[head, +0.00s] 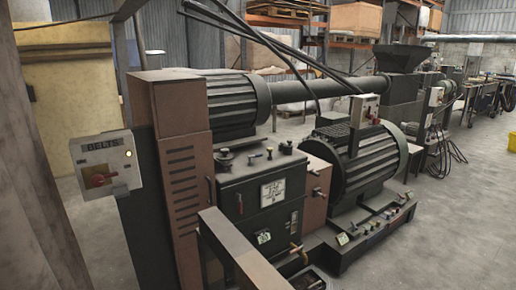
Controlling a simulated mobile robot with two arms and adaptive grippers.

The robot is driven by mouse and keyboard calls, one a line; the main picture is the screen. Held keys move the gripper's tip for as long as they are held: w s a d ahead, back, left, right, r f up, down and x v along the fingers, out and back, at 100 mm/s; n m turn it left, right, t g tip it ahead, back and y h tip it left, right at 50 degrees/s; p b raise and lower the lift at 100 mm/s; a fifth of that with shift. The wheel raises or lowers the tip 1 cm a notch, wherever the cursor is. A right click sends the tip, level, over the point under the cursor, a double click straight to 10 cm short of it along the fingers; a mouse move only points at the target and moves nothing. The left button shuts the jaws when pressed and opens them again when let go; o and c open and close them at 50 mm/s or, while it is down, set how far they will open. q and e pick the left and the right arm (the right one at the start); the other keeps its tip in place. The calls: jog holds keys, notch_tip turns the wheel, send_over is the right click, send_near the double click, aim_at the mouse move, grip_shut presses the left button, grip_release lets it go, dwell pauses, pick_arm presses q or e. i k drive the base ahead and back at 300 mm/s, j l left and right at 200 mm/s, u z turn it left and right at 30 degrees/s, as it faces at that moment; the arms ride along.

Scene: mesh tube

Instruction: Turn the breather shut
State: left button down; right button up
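A dark green gearbox-like tank (262,188) stands in the middle of the head view, with a white label plate (272,192) on its front. On its top stand a dark round cap (224,158) near the left corner and several small fittings, among them a blue-handled one (270,153). I cannot tell which of these fittings is the breather, nor whether it is open or shut. Neither of my grippers is in view.
A finned motor (365,165) stands right of the tank, another finned housing (238,105) behind it. A grey BELTS box (107,163) with a red switch is at left. A brown rail (238,250) crosses in front. Floor at right (450,235) is clear.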

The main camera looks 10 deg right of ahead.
aim_at(256, 156)
jog(key=i+l, duration=0.15)
jog(key=i, duration=0.2)
jog(key=i+l, duration=0.15)
jog(key=i, duration=0.25)
jog(key=i+l+z, duration=0.1)
jog(key=i, duration=0.25)
